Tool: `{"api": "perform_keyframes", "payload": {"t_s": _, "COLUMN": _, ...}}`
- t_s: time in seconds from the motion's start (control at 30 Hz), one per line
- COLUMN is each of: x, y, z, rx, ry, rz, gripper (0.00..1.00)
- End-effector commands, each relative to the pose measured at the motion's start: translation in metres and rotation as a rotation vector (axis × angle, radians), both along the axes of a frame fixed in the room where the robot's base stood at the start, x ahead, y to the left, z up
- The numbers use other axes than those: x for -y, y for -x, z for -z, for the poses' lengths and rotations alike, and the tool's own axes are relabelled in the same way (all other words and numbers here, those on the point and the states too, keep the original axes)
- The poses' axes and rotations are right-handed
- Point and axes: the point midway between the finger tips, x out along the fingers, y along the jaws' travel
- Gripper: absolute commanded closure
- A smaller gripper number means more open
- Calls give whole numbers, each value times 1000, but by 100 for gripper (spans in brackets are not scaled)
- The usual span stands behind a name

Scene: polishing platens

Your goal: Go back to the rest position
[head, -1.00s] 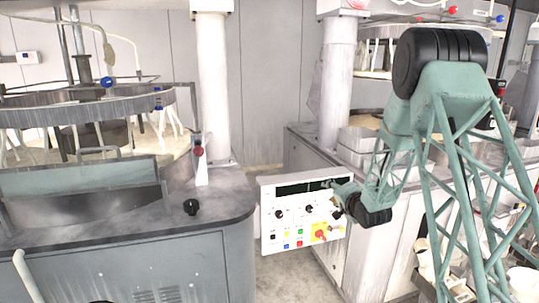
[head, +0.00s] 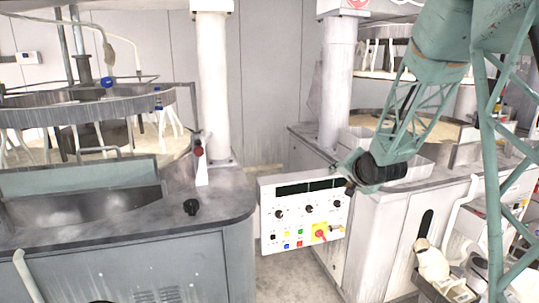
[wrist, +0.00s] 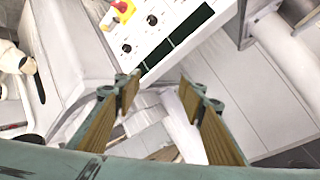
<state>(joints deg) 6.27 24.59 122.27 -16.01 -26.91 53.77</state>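My gripper (wrist: 160,90) is open in the wrist view, with its two tan-padded fingers apart and nothing between them. In the head view my arm hangs from the upper right, and its wrist end is just right of the control panel's upper right corner. The fingers are too small there to make out clearly. The white control panel (head: 302,231) has a dark display, black knobs, coloured buttons and a red switch on a yellow plate. The panel also shows in the wrist view (wrist: 137,47), beyond the fingers.
A white machine (head: 375,240) stands at right, close below my arm. White pipes and bottles are at lower right. A narrow floor gap (head: 285,275) lies between the machines.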

Motion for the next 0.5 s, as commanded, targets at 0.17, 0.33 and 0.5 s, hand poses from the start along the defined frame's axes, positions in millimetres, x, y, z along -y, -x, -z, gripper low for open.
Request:
{"api": "perform_keyframes", "payload": {"t_s": 0.17, "x": 0, "y": 27, "z": -20, "rx": -35, "ry": 49, "rz": -8, "gripper": 63}}
{"api": "perform_keyframes", "payload": {"t_s": 0.33, "x": 0, "y": 54, "z": -37, "rx": -70, "ry": 96, "rz": -21, "gripper": 63}}
{"api": "perform_keyframes", "payload": {"t_s": 0.5, "x": -1, "y": 83, "z": -51, "rx": -107, "ry": 138, "rz": -33, "gripper": 63}}
